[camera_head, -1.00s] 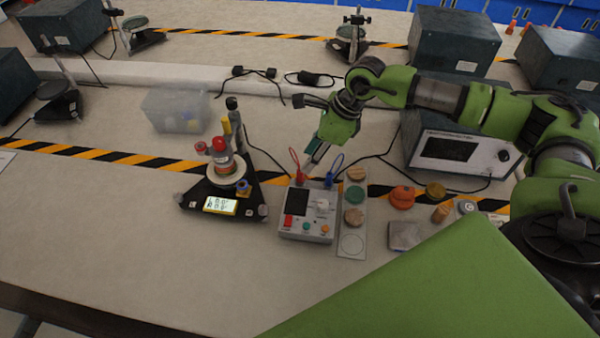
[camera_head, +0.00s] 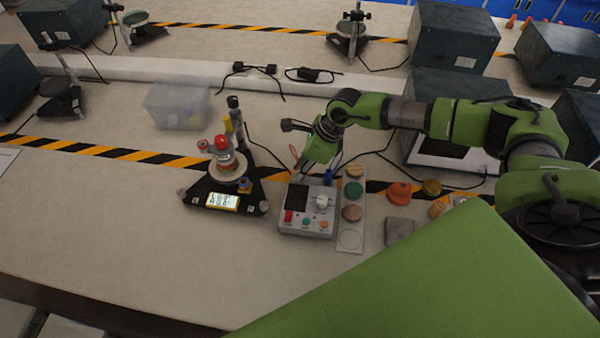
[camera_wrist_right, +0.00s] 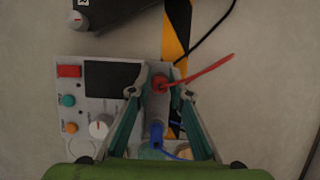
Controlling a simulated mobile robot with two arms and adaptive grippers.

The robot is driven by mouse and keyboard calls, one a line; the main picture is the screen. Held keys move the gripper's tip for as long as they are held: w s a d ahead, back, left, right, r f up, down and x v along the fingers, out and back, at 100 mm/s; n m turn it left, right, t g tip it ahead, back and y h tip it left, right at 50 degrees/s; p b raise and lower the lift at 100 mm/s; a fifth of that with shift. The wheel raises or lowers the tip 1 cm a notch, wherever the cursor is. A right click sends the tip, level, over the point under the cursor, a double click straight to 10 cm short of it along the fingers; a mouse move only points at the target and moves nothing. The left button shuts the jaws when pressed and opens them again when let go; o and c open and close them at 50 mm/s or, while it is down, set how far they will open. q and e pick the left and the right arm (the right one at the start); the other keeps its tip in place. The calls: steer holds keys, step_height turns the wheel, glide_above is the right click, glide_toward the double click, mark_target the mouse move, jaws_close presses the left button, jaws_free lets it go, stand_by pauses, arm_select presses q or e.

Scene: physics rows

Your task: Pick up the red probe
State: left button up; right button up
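The red probe (camera_wrist_right: 160,85) stands at the top edge of the grey meter box (camera_wrist_right: 98,100), with its red lead running off to the right in the wrist view. In the head view, a bit of the red probe (camera_head: 294,153) shows left of my right gripper (camera_head: 305,172), which hangs over the back of the box (camera_head: 306,222). In the wrist view, my right gripper (camera_wrist_right: 162,90) is open, its fingertips either side of the red probe with small gaps. The blue probe (camera_wrist_right: 156,132) is also between the fingers, nearer the palm. My left gripper is out of view.
A black triangular instrument (camera_head: 223,192) stands left of the box. A strip with round samples (camera_head: 352,190) stands close on its right, with orange and yellow pieces beyond. A clear bin (camera_head: 177,107) is behind. The front left table is clear.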

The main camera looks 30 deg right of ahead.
jaws_close()
steer(key=shift+r, duration=0.1)
